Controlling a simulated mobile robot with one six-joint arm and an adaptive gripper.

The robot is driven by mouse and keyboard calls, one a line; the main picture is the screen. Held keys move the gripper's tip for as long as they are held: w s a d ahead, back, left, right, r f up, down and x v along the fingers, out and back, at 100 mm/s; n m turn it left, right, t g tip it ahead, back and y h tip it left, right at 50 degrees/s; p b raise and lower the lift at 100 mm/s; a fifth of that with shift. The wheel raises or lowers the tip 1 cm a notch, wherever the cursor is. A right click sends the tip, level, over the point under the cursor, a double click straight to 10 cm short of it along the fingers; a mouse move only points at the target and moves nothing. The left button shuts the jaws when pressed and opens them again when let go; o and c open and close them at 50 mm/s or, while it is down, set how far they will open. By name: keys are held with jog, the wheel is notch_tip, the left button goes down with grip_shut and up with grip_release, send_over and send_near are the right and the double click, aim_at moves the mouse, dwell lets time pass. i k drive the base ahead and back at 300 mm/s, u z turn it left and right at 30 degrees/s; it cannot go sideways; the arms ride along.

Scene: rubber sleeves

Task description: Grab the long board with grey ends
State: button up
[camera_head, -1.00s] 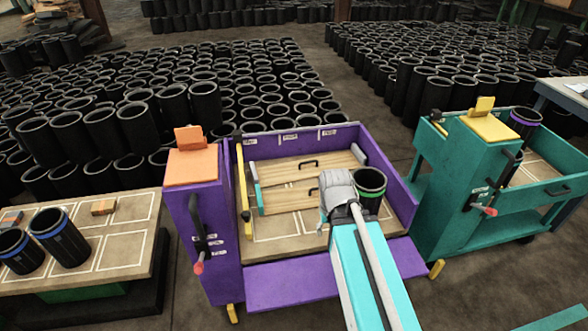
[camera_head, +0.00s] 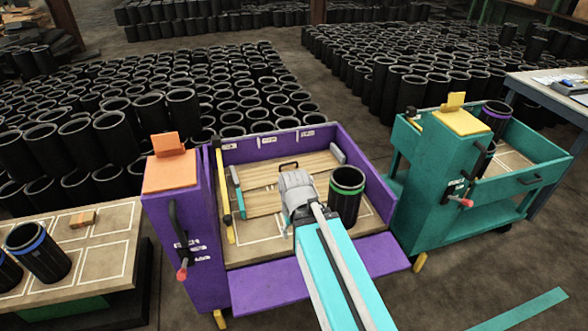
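The long wooden board with grey ends (camera_head: 262,173) lies at the back of the purple cart's bed. Its grey right end (camera_head: 337,153) shows near the back right, and a dark handle stands up from its top. A second wooden board (camera_head: 260,202) with a teal left end lies in front of it. My gripper (camera_head: 292,178) is over the boards, seen from behind. Its fingers are hidden by its own body, so I cannot tell whether it is open or touches a board. The front board's handle and right part are hidden by the gripper.
A black sleeve with a green band (camera_head: 346,202) stands in the purple cart (camera_head: 315,132), close right of my gripper. The cart's tall post with an orange top (camera_head: 170,176) is at left. A teal cart (camera_head: 435,170) is at right, a table with blue-banded sleeves (camera_head: 100,262) at left.

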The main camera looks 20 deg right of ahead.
aim_at(260, 178)
jog(key=u, duration=0.1)
jog(key=i, duration=1)
jog(key=z, duration=0.1)
